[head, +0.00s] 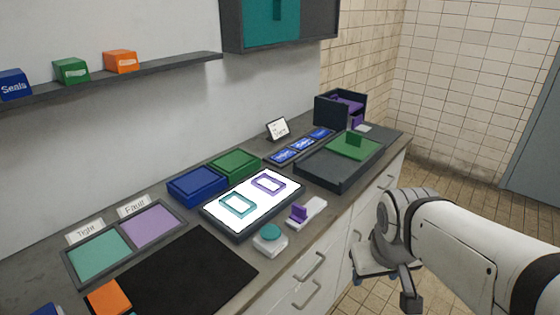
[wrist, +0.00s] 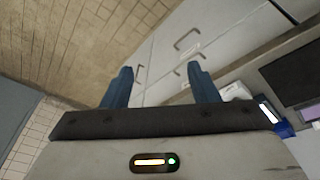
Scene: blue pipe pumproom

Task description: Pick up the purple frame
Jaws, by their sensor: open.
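The purple frame (head: 259,188) is a thin outline lying flat on a bright white lit panel (head: 240,222) on the counter, in the head view. A teal frame (head: 228,210) lies beside it on the same panel, nearer and to the left. My gripper (wrist: 160,85) is open and empty in the wrist view, its two dark blue fingers spread apart. It points toward the floor and cabinet fronts, away from the purple frame. The wrist view does not show the purple frame. In the head view my arm is at the lower right, off the counter's front edge.
Blue (head: 197,186) and green (head: 236,165) bins stand behind the panel. A white holder with a purple piece (head: 299,213) and a teal-topped device (head: 270,240) stand in front. A dark tray (head: 335,172) is to the right, a black mat (head: 185,275) to the left. Drawer handles (head: 309,266) protrude below.

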